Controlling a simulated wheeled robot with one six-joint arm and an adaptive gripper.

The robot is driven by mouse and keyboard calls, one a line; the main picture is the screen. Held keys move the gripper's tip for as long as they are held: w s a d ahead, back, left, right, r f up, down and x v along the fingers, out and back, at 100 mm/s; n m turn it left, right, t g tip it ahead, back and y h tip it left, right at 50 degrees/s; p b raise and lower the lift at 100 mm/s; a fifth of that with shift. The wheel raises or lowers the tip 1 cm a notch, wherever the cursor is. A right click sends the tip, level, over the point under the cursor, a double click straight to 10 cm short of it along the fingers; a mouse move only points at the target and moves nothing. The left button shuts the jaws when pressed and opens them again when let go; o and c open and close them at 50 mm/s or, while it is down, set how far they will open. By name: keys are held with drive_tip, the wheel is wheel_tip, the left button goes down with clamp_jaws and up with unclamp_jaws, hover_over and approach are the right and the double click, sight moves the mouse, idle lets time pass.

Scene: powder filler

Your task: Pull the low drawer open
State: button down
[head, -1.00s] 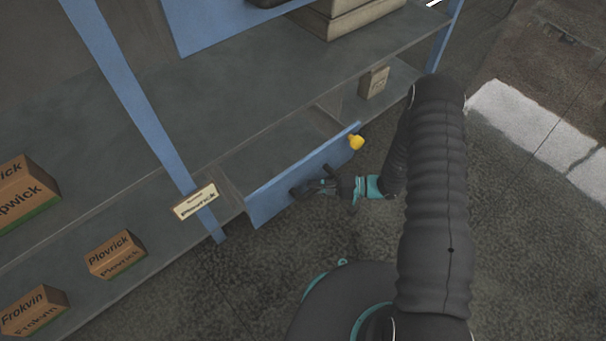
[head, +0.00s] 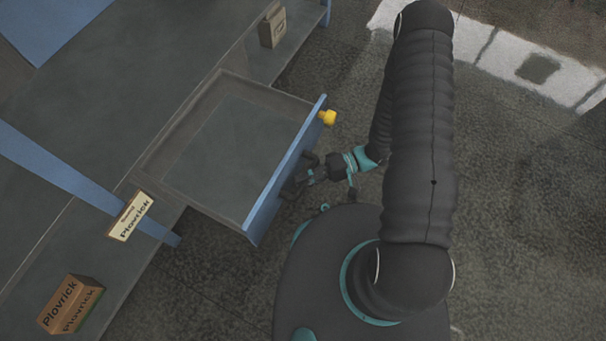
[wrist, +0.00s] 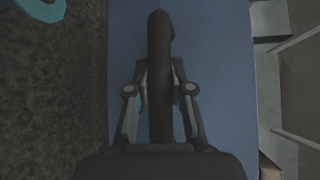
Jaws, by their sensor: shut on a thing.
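The low drawer (head: 235,135) stands well out of the shelf unit in the head view, and its inside looks empty. My gripper (head: 299,180) is at the middle of the blue front, shut on the dark bar handle. In the wrist view the handle (wrist: 160,75) runs lengthwise between the two fingers of my gripper (wrist: 160,92), with the blue front (wrist: 220,80) behind it. The fingers partly hide the handle in the head view.
A label reading Plovrick (head: 130,216) is at the blue post left of the drawer. A Plovrick box (head: 70,303) sits on the shelf at lower left, and a small box (head: 272,27) stands on the shelf beyond the drawer. Dark floor lies around my base.

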drive_tip(key=shift+w, duration=0.1)
drive_tip(key=c, duration=1)
unclamp_jaws()
drive_tip(key=shift+d, duration=0.15)
drive_tip(key=v, duration=1.1)
drive_tip(key=shift+w+d, duration=0.1)
drive_tip(key=shift+d, duration=0.3)
